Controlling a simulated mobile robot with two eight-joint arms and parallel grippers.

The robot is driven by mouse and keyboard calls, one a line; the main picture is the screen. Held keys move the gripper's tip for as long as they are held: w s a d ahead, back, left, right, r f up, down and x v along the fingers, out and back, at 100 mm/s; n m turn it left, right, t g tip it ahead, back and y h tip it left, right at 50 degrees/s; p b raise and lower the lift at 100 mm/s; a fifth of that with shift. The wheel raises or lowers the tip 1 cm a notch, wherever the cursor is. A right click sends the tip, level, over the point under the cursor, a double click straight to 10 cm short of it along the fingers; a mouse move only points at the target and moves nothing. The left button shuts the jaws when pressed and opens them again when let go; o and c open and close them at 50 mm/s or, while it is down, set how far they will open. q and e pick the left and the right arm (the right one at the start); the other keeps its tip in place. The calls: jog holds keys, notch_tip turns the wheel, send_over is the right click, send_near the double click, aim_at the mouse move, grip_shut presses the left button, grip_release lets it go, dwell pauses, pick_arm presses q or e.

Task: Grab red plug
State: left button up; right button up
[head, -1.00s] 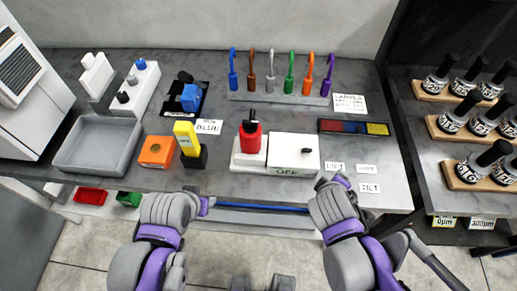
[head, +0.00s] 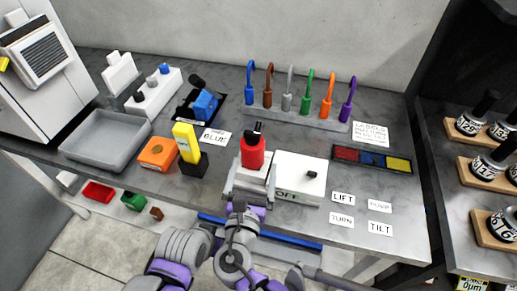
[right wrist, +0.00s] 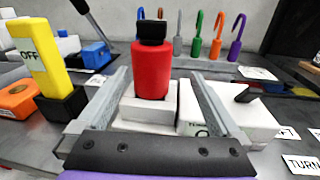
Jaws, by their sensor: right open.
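The red plug (head: 252,152) with a black top stands upright on a white block (head: 262,175) beside a white box marked OFF (head: 300,178). It also shows in the right wrist view (right wrist: 151,72), centred beyond my fingers. My right gripper (head: 248,178) is open, just in front of the plug. In the right wrist view its two fingers (right wrist: 160,98) lie to the left and right of the plug and white block, with gaps at the plug.
A yellow block in a black holder (head: 186,143) and an orange box (head: 158,154) stand left of the plug. Behind is a rack of coloured hooks (head: 295,117). A tray with red, blue and yellow parts (head: 371,159) and label cards (head: 380,228) lie right.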

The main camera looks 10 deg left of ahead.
aim_at(250, 156)
jog(key=shift+a+r+n, duration=0.1)
jog(key=shift+a+n, duration=0.4)
jog(key=w, duration=0.4)
jog(key=shift+w+a+r, duration=0.1)
jog(key=shift+w+a, duration=0.05)
jog(key=shift+a, duration=0.25)
jog(key=w, duration=0.5)
jog(key=shift+w+a+f, duration=0.25)
jog(key=shift+w+a, duration=0.05)
jog(key=shift+w, duration=0.1)
jog(key=shift+s, duration=0.1)
jog(key=c, duration=1.5)
